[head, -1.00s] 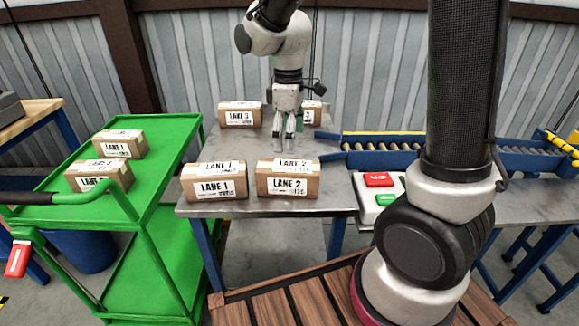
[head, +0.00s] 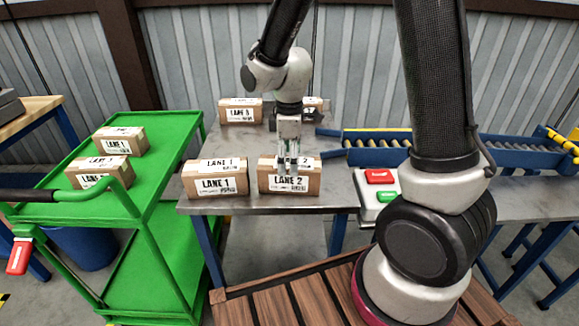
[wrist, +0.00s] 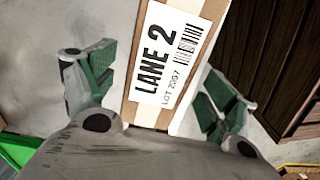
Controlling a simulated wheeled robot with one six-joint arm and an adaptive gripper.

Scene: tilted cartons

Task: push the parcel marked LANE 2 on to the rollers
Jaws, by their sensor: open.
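The parcel marked LANE 2 (head: 270,184) is a brown carton with white labels, at the front of the grey table (head: 250,207). In the wrist view the parcel (wrist: 183,55) lies between my two spread green-padded fingers. My gripper (head: 290,167) is open and over the parcel in the head view, its fingertips overlapping the carton's top. Gaps show beside the fingers in the wrist view (wrist: 155,88); I cannot tell whether anything touches. The rollers (head: 365,158) lie between blue rails to the right of the table's middle.
The LANE 1 parcel (head: 215,187) stands close to the left. A LANE 3 parcel (head: 240,117) and a partly hidden parcel (head: 315,103) stand at the back. A button box (head: 378,190) sits right. A green cart (head: 160,175) holds more parcels.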

